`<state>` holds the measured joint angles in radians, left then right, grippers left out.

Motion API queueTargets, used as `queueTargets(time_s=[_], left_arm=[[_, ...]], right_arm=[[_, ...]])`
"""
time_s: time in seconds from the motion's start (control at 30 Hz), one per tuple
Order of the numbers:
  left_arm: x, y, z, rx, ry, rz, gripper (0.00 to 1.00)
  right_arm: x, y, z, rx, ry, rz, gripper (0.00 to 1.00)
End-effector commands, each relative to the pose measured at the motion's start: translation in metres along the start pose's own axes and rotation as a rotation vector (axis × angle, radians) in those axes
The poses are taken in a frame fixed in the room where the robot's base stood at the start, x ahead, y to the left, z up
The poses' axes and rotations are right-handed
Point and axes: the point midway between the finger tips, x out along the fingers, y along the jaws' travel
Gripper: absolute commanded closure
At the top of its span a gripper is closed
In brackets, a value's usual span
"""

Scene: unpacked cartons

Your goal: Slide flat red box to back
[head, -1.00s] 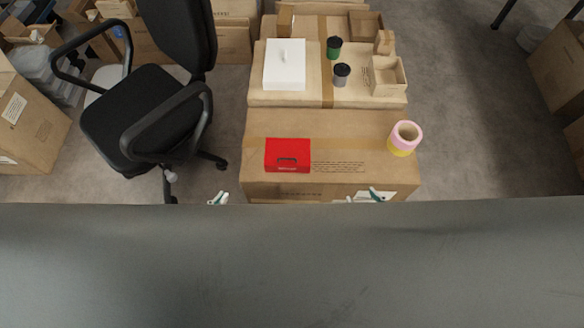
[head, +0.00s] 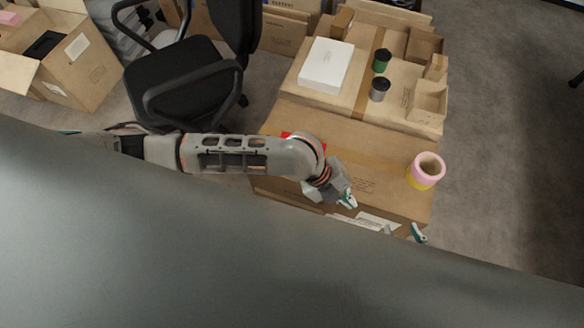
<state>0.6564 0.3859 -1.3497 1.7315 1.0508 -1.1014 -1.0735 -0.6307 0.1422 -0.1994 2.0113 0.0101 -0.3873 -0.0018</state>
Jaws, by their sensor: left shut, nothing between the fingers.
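The flat red box (head: 289,134) lies on the near cardboard carton (head: 400,162). My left arm hides most of it, and only small red patches show at the arm's upper edge. My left gripper (head: 347,199) is shut and empty, over the front part of the carton, to the right of and nearer than the box. I cannot tell whether it touches the carton. My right gripper (head: 404,232) shows only its fingertips at the carton's front right; they are apart, so it looks open and empty.
A pink and yellow tape roll (head: 426,170) stands at the carton's right. Behind is another carton with a white box (head: 326,64), a green-banded cup (head: 381,60), a grey cup (head: 379,89) and small open boxes (head: 428,100). A black office chair (head: 180,80) stands left.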

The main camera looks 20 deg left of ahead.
Motion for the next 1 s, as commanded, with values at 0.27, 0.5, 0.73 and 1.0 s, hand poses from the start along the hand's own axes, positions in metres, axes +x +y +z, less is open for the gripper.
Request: queueTargets(time_s=[0.27,0.5,0.73,1.0], left_arm=[[-0.035,0.082,0.098,0.436,-0.054,0.388,1.00],[-0.069,0.118,0.147,0.580,-0.051,0.567,1.00],[-0.059,0.132,0.155,0.595,-0.044,0.590,1.00],[-0.014,0.159,0.164,0.592,-0.041,0.588,1.00]], right_arm=[[0.006,-0.001,0.006,-0.005,-0.002,0.001,0.60],[0.006,0.000,0.004,-0.008,0.003,0.004,0.60],[0.007,-0.001,0.015,-0.010,-0.011,0.004,0.60],[0.011,-0.004,0.038,-0.021,-0.044,0.001,0.60]])
